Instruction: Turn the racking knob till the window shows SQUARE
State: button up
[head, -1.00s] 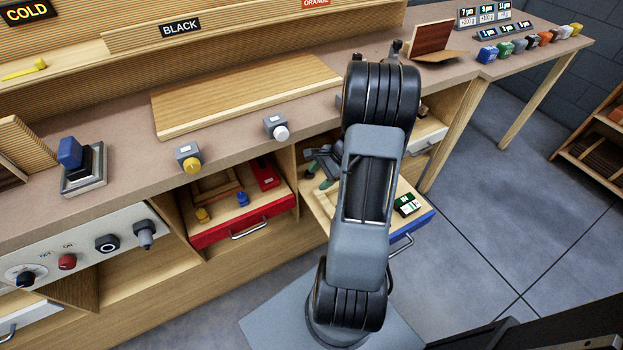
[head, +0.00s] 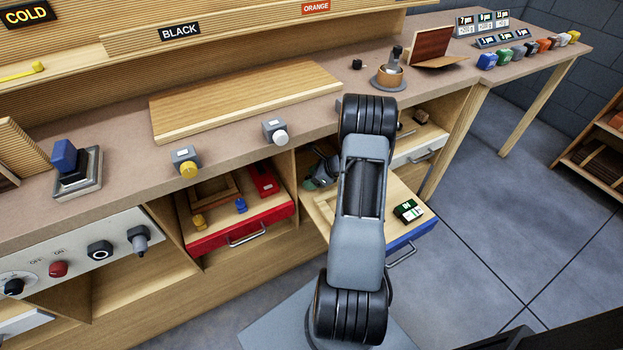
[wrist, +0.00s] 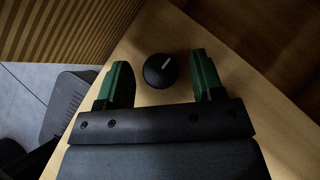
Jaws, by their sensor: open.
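A round black knob (wrist: 160,71) with a short white line shows in the wrist view, on a pale wooden surface. I cannot tell for sure that it is the racking knob. My gripper (wrist: 160,64) is open, with one green finger on each side of the knob and a gap at both sides. In the head view my gripper (head: 318,172) is partly hidden behind my arm, above the open blue-fronted drawer (head: 412,236). The knob is hidden in the head view. I see no window reading SQUARE in either view.
An open red drawer (head: 243,231) lies left of my arm. A yellow knob (head: 188,170) and a white knob (head: 280,137) stick out from the bench edge. A control panel (head: 75,259) is at lower left.

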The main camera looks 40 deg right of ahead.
jog(key=shift+w, duration=0.1)
jog(key=c, duration=0.9)
jog(key=shift+n+g+y, duration=0.8)
jog(key=shift+n, duration=0.6)
jog(key=o, duration=0.9)
jog(key=p+v, duration=0.1)
jog(key=v, duration=0.6)
jog(key=shift+d+r, duration=0.1)
